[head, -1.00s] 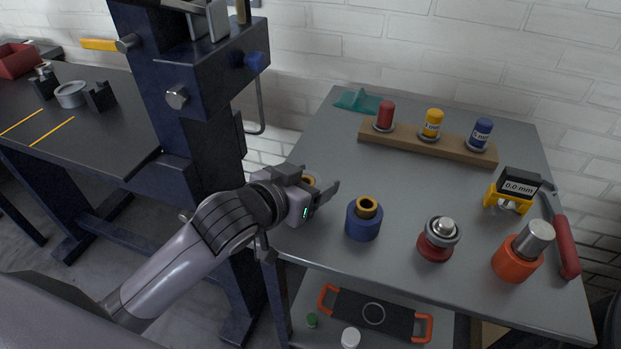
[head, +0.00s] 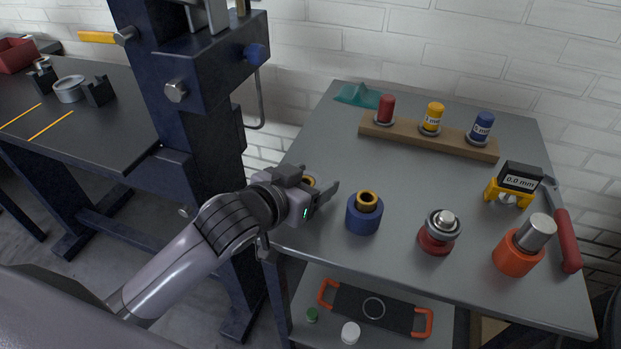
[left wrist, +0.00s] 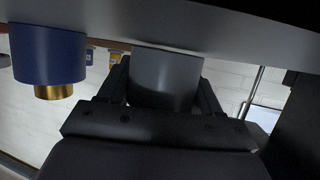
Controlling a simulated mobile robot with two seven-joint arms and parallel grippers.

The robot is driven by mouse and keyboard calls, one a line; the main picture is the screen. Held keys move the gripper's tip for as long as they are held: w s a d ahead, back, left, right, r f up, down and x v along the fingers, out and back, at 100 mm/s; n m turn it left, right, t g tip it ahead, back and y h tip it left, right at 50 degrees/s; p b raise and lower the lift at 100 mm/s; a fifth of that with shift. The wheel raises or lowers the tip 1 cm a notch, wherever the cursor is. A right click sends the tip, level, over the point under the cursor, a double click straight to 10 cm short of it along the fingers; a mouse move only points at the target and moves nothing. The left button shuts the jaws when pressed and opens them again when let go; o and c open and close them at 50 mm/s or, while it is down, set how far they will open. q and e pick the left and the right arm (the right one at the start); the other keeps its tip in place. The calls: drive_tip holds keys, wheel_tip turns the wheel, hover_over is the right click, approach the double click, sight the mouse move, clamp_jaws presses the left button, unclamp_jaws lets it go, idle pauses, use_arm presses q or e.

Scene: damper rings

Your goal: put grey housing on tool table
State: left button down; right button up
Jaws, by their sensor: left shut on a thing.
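The grey housing (left wrist: 165,77) is a short grey cylinder between the fingers of my left gripper in the left wrist view, which looks upside down. In the head view my left gripper (head: 318,185) is at the left edge of the grey tool table (head: 330,140), shut on the housing. Mostly the housing's brass-coloured top (head: 309,181) shows there; the gripper hides the rest. The housing's base is at or very near the tabletop; I cannot tell whether it touches. My right gripper is not in view.
A blue housing (head: 364,219) with a brass bush stands just right of my gripper. Farther right are a red-and-silver part (head: 437,236), an orange part (head: 515,256) and a gauge (head: 515,184). A wooden rack (head: 400,136) is behind. A dark blue press (head: 185,110) stands to the left.

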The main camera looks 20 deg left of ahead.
use_arm(q)
drive_tip(key=shift+c, duration=0.6)
unclamp_jaws()
drive_tip(key=shift+f, duration=0.3)
drive_tip(key=shift+v, duration=3.7)
drive_tip(key=shift+w+r, duration=0.15)
clamp_jaws()
